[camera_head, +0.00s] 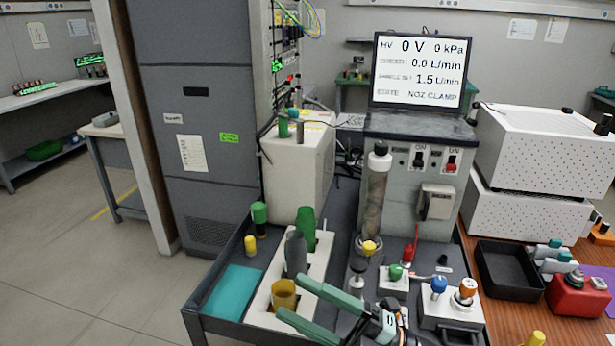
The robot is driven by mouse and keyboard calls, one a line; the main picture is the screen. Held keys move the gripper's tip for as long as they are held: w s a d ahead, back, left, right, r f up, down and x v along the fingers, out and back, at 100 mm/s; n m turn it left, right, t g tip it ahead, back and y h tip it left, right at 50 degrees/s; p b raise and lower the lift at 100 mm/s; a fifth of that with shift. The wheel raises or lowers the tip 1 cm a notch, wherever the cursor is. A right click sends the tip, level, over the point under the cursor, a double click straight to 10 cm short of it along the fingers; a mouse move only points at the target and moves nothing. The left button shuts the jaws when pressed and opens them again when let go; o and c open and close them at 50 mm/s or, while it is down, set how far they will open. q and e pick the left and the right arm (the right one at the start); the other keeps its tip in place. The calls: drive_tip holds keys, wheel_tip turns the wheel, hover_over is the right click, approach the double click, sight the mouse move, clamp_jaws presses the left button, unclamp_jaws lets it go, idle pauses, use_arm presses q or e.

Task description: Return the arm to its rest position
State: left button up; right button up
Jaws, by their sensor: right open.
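My right gripper (290,297) comes in from the bottom, with its two green fingers spread apart and nothing seen between them but the background. Its fingertips show beside or in front of a yellow cup (284,293); I cannot tell whether they touch it. The cup stands in a white rack (262,300) together with a grey cup (296,252) and a green cup (306,229). The gripper's wrist is cut off by the bottom edge. My left gripper is not in view.
Behind stands an instrument (400,205) with a screen (421,72) reading 0 V and NOZ CLAMP. Right of my gripper are a green knob (396,271), a blue knob (438,285) and an orange knob (468,290). A black tray (508,270) lies further right. The floor at left is clear.

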drive_tip(key=w+d+f+m+t+h, duration=0.1)
drive_tip(key=d+f+m+t+h, duration=0.4)
drive_tip(key=f+m+h, duration=0.35)
drive_tip(key=w+d+f+m+t+h, duration=0.2)
drive_tip(key=d+f+m+t+h, duration=0.3)
drive_tip(key=f+m, duration=0.55)
drive_tip(key=s+d+f+m+g+h, duration=0.2)
drive_tip(key=s+d+f+m+g, duration=0.1)
drive_tip(key=s+f, duration=0.4)
drive_tip(key=s+d+f+m+g+h, duration=0.3)
drive_tip(key=s+f+m, duration=0.3)
drive_tip(key=s+f, duration=0.2)
drive_tip(key=shift+s+d+f+g+h, duration=0.15)
drive_tip(key=shift+d+f+g+h, duration=0.2)
drive_tip(key=shift+d+f+g, duration=0.45)
drive_tip(key=shift+a+f, duration=0.1)
drive_tip(key=shift+a, duration=0.05)
